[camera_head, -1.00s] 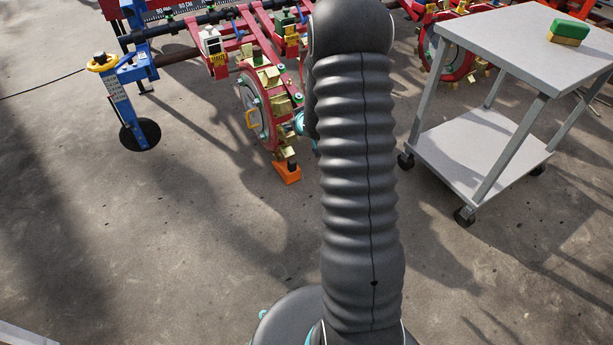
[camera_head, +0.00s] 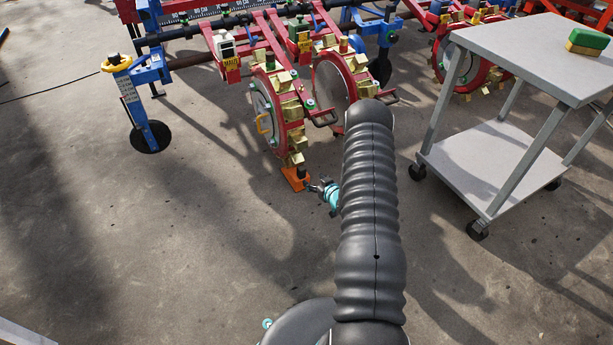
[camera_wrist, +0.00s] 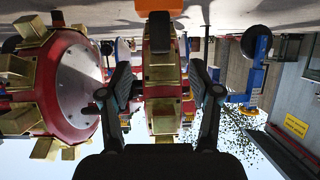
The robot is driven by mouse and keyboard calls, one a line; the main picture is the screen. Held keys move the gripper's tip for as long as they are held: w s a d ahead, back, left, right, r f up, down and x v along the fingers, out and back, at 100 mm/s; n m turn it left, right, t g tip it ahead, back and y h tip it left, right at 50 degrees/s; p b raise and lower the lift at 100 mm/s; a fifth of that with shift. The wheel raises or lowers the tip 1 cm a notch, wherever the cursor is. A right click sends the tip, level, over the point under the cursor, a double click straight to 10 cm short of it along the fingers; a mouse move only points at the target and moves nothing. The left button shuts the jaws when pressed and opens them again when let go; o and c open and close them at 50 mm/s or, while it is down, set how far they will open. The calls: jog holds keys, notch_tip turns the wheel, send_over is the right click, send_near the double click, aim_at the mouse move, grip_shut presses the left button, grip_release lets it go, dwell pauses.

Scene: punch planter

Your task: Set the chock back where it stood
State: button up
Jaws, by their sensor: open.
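The orange chock (camera_head: 293,181) with a dark knob on top sits on the floor at the foot of the nearer red punch wheel (camera_head: 273,112). In the wrist view, which is upside down, the chock (camera_wrist: 160,6) is at the top centre, with the dark knob (camera_wrist: 159,32) in front of the wheel (camera_wrist: 162,118). My gripper (camera_head: 318,188) is low, just right of the chock. In the wrist view my gripper (camera_wrist: 161,88) is open, its fingers spread left and right of the wheel's line. I see nothing held; contact with the knob cannot be told.
A second punch wheel (camera_head: 338,88) stands close to the right. A blue stand with a dark disc (camera_head: 150,137) is at the left. A grey cart (camera_head: 480,160) stands at the right with a green and yellow block (camera_head: 589,42) on top.

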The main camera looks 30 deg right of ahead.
aim_at(304, 173)
jog(key=b+x, duration=0.1)
jog(key=x, duration=1.1)
jog(key=shift+w+f, duration=0.1)
grip_shut()
jog(key=s+p, duration=0.4)
jog(key=s, duration=1.5)
jog(key=shift+d, duration=0.3)
dwell(2.4)
